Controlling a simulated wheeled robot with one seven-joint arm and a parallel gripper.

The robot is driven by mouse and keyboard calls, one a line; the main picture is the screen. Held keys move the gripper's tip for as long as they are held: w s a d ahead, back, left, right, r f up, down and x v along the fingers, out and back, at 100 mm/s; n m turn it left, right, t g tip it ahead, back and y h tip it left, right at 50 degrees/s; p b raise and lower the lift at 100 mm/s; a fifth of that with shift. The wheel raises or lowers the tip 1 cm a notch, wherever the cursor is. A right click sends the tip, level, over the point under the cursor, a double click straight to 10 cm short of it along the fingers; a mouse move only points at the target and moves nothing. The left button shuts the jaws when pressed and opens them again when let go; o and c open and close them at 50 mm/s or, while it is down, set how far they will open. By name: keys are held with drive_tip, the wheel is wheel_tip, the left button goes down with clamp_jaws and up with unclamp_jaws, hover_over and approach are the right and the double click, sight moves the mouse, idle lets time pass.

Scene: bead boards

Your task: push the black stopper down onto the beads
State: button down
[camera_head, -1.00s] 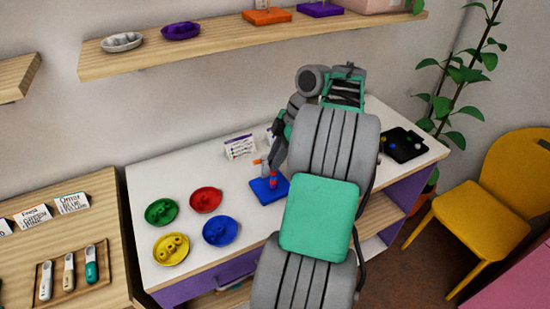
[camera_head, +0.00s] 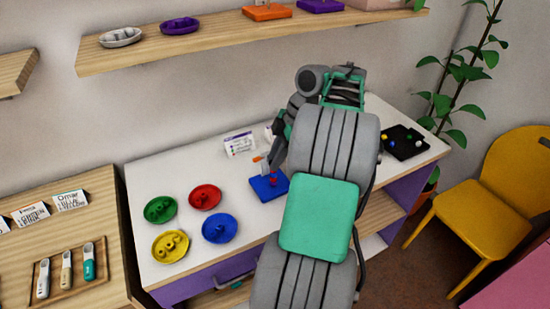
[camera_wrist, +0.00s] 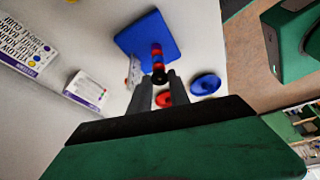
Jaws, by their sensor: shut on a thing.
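The blue board (camera_head: 258,193) lies on the white table, with a column of red and blue beads (camera_head: 273,182) upright on it. In the wrist view, the blue board (camera_wrist: 150,38) is at the top and the bead column (camera_wrist: 156,52) points toward my fingers. The black stopper (camera_wrist: 159,78) is between the fingertips at the near end of the column. My gripper (camera_wrist: 160,82) is shut on it. I cannot tell whether the stopper touches the top bead. In the head view, my gripper (camera_head: 271,170) is over the board, and the stopper is hidden.
Green (camera_head: 160,209), red (camera_head: 205,197), yellow (camera_head: 170,246) and blue (camera_head: 220,229) bowls stand left of the board. A small orange-and-white item (camera_head: 259,160) is close beside my gripper. A white card (camera_head: 239,144) stands behind. A black tray (camera_head: 405,143) lies at right.

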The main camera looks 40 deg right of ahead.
drive_tip(key=c, duration=1.1)
unclamp_jaws()
drive_tip(key=shift+c, duration=0.2)
drive_tip(key=p+v, duration=0.4)
drive_tip(key=v, duration=0.3)
drive_tip(key=shift+r+p, duration=0.3)
drive_tip(key=shift+r, duration=0.05)
drive_tip(key=shift+d, duration=0.1)
